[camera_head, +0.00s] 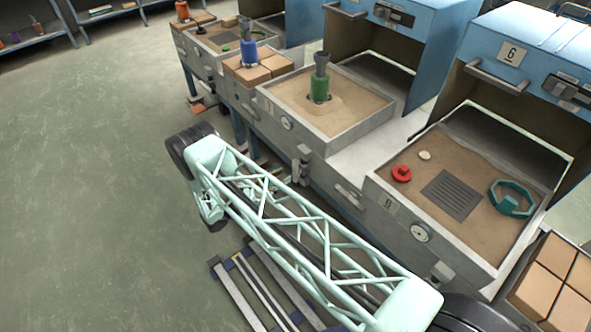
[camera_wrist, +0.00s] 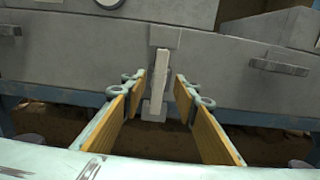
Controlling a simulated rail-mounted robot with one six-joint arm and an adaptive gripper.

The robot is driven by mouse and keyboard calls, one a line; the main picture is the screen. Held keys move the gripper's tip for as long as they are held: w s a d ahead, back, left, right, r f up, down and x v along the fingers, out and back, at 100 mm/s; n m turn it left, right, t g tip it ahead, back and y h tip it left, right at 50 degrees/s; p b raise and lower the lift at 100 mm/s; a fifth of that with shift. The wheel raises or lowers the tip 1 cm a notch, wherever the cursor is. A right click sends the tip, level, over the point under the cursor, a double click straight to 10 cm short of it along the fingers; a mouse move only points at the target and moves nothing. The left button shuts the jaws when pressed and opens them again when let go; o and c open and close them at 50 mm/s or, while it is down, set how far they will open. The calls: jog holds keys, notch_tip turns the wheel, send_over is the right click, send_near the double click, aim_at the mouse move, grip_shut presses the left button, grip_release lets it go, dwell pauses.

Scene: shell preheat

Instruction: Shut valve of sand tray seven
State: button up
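The valve shows in the wrist view as a pale upright lever (camera_wrist: 160,72) below a square block on the grey front panel. It hangs straight down. In the head view, the valve (camera_head: 302,168) sits under the front of the middle sand tray (camera_head: 349,138), whose number I cannot read. My gripper (camera_wrist: 160,80) is open, with its two yellow-padded fingers to either side of the lever and a gap on both sides. I cannot tell whether the fingertips reach past the lever. In the head view my arm's truss largely hides my gripper.
Sand tray six (camera_head: 423,255), with a red knob, a grate and a green ring, lies to the right. A bar handle (camera_wrist: 280,67) projects from the panel right of the lever. A gauge (camera_head: 286,123) is on the middle tray's front. Open floor (camera_head: 90,200) lies left.

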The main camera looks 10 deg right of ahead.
aim_at(293, 170)
jog(key=shift+b+x, duration=0.4)
jog(key=shift+x, duration=3.65)
grip_shut()
